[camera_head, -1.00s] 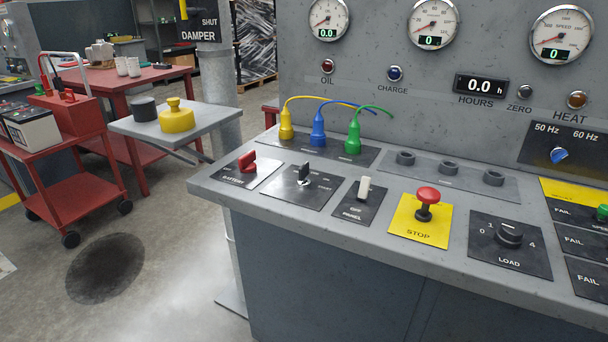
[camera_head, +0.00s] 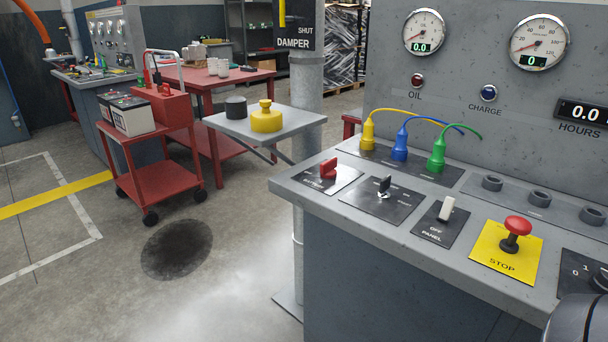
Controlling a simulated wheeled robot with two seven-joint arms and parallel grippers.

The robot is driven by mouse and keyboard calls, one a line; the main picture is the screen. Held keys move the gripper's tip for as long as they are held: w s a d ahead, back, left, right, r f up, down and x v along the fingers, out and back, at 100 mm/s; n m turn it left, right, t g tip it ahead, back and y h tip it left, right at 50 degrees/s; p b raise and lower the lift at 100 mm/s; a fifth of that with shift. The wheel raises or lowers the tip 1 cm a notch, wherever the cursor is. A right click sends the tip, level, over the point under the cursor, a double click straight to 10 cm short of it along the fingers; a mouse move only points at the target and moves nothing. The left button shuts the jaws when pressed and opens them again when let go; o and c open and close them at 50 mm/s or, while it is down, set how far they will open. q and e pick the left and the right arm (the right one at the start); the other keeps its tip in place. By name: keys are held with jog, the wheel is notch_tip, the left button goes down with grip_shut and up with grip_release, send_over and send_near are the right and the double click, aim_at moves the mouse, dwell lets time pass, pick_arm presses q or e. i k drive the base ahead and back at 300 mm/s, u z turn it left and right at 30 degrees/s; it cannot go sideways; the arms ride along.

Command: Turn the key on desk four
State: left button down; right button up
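A grey control desk (camera_head: 330,205) stands at the right with a sloped gauge panel behind it. A dark key (camera_head: 384,186) stands upright in a switch on a black plate, between a red battery switch (camera_head: 328,168) and a white panel toggle (camera_head: 447,208). The lettering beside the key is too small to read, and no desk number shows. Neither gripper is in view. A dark grey rounded shape, likely part of my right arm, covers the lower right corner.
A red stop button (camera_head: 516,229) on a yellow plate is to the right of the toggle. Yellow, blue and green plugs stand behind the switches. A red cart (camera_head: 160,185) and another desk (camera_head: 95,85) are at left. Open floor lies at lower left.

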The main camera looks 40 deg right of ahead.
aim_at(383, 195)
jog(key=u, duration=0.35)
jog(key=k, duration=0.9)
jog(key=z, duration=1.2)
jog(key=i, duration=0.35)
jog(key=z, duration=0.05)
